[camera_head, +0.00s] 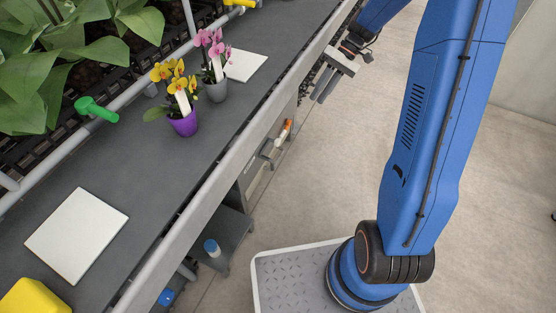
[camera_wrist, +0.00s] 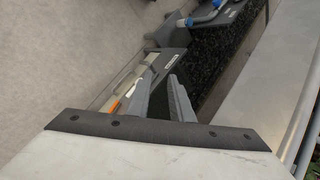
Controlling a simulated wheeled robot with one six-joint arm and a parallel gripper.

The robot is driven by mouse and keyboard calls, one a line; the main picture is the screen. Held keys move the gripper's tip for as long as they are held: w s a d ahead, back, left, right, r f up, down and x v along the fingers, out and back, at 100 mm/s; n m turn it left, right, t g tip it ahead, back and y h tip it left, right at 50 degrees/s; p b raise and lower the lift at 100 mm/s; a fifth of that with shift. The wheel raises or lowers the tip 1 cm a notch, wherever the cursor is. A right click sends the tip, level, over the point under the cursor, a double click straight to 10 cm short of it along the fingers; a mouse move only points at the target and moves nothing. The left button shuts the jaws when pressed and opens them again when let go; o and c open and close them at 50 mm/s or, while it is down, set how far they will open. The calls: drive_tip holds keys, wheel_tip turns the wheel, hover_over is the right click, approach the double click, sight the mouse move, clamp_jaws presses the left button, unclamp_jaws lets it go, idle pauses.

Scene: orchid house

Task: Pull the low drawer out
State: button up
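A grey drawer unit (camera_head: 252,176) stands under the bench in the head view, with a pale bar-like handle (camera_head: 268,159) on its front. I cannot tell clearly where the low drawer's edges are or how far out it is. My gripper (camera_head: 323,92) hangs beside the bench edge, above and farther along than the unit, apart from the handle. In the wrist view, the two grey fingers of my gripper (camera_wrist: 161,80) stand apart with nothing between them. A grey front with a white label (camera_wrist: 169,62) lies beyond the fingertips.
An orange object (camera_head: 286,129) is at the unit's far end. The bench (camera_head: 137,166) holds a yellow orchid in a purple pot (camera_head: 183,123), a pink orchid (camera_head: 215,86) and white boards. A low shelf (camera_head: 228,229) carries a blue-capped bottle (camera_head: 212,248).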

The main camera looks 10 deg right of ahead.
drive_tip(key=w+d+f+g+y, duration=0.1)
drive_tip(key=w+f+y, duration=0.1)
drive_tip(key=w+f, duration=0.55)
drive_tip(key=m+t+y, duration=0.1)
drive_tip(key=y, duration=0.6)
approach(278, 158)
drive_tip(key=x, duration=1)
drive_tip(key=shift+f, duration=0.4)
clamp_jaws()
